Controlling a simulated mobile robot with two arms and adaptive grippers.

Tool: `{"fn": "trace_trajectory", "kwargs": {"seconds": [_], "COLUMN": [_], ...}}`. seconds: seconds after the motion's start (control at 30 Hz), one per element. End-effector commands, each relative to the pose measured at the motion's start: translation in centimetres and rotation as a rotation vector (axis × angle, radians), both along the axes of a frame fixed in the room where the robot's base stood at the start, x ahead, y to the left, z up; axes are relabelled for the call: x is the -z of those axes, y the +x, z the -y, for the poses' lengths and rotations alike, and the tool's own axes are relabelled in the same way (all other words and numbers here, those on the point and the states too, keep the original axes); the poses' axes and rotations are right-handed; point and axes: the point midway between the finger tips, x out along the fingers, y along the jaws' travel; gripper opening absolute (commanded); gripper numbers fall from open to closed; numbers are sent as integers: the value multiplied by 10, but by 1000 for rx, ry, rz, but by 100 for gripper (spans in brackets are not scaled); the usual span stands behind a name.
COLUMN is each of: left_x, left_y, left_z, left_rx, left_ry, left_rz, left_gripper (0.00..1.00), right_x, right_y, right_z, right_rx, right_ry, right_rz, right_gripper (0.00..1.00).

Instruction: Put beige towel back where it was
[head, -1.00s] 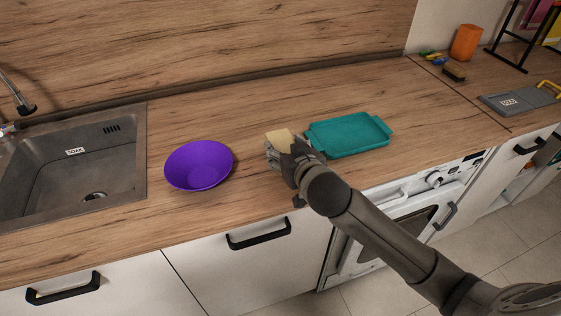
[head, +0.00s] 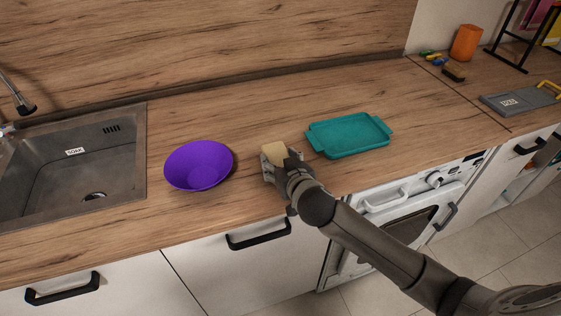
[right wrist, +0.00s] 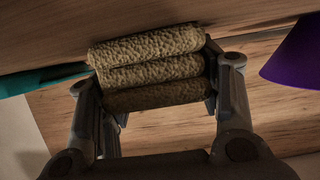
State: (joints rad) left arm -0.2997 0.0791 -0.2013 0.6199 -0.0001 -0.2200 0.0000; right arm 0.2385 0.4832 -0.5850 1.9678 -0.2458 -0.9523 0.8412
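The beige towel (head: 274,149) is a small folded bundle on the counter side between the purple bowl and the teal tray. In the right wrist view the towel (right wrist: 152,68) shows several stacked folds, with a finger against each end. My right gripper (head: 280,158) is shut on it. In the right wrist view the gripper (right wrist: 158,95) hides the towel's ends. I cannot tell whether the towel touches the counter. My left gripper is not in view.
The purple bowl (head: 199,166) stands to the left and the teal tray (head: 349,136) to the right on the wooden counter (head: 255,115). A sink (head: 75,165) is at the far left. An orange cup (head: 466,43) and a grey board (head: 515,101) are at the right. Counter behind the towel is clear.

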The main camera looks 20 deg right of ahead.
Motion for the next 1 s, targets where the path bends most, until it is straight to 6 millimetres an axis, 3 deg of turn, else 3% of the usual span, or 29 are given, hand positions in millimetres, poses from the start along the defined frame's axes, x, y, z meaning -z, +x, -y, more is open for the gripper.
{"fn": "trace_trajectory", "kwargs": {"seconds": [0.13,0.53,0.67,1.0], "left_x": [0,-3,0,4], "left_y": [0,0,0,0], "left_z": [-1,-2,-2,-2], "left_rx": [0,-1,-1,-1], "left_ry": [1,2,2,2], "left_rz": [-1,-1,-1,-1], "left_gripper": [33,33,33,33], "right_x": [0,-5,-8,-30], "right_y": [0,0,-13,-69], "right_z": [0,0,0,2], "right_rx": [0,-1,-1,-2], "right_ry": [0,0,1,3], "right_rz": [-1,0,-1,-1], "right_gripper": [78,78,78,78]}}
